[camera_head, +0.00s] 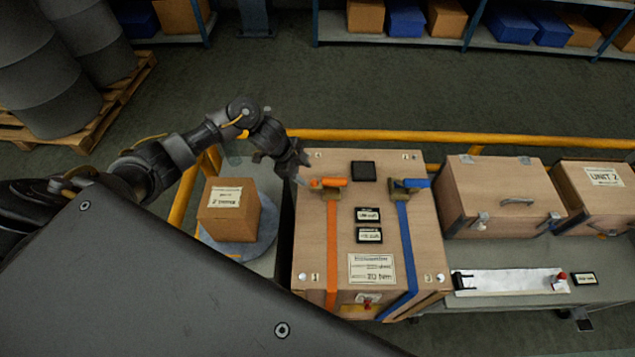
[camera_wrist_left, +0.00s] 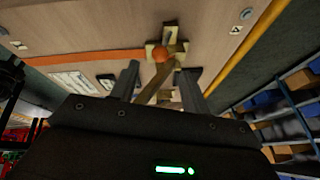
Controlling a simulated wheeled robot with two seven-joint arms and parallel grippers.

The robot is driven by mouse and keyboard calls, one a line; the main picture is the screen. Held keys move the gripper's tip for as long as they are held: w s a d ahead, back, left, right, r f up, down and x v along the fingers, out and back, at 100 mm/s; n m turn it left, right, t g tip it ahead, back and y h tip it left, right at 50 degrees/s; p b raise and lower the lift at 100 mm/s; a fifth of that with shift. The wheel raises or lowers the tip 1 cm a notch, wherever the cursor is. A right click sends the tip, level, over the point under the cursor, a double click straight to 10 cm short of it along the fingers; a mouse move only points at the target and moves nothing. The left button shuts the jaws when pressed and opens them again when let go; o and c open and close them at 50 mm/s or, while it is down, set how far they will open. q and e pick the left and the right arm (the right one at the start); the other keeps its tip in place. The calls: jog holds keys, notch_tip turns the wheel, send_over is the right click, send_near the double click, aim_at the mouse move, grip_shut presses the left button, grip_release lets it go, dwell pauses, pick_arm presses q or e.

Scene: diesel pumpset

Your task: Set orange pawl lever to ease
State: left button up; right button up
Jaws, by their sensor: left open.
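The orange pawl lever (camera_head: 329,182) sits on its ratchet at the far left of the crate top (camera_head: 385,225), above the orange strap (camera_head: 332,250). In the left wrist view the lever's round orange end (camera_wrist_left: 161,55) shows on a brass-coloured ratchet body. My left gripper (camera_head: 300,172) is just left of the lever in the head view. In the wrist view its two fingers (camera_wrist_left: 160,85) are apart, with the ratchet beyond and between them. I cannot tell whether a finger touches it. My right gripper is not in view.
A blue lever (camera_head: 411,184) and blue strap (camera_head: 407,250) lie on the crate's right side. A yellow rail (camera_head: 400,136) runs behind the crate. A small box (camera_head: 229,212) stands on a round plate to the left. More wooden cases (camera_head: 500,195) stand to the right.

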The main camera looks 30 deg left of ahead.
aim_at(313, 181)
pick_arm(q)
jog(key=x, duration=0.8)
jog(key=shift+d+f, duration=0.15)
jog(key=shift+f, duration=0.2)
jog(key=shift+w+d+f, duration=0.25)
jog(key=shift+f, duration=0.35)
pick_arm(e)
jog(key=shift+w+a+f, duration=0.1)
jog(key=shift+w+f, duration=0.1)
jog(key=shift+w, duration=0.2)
pick_arm(q)
jog(key=shift+c, duration=0.3)
grip_shut()
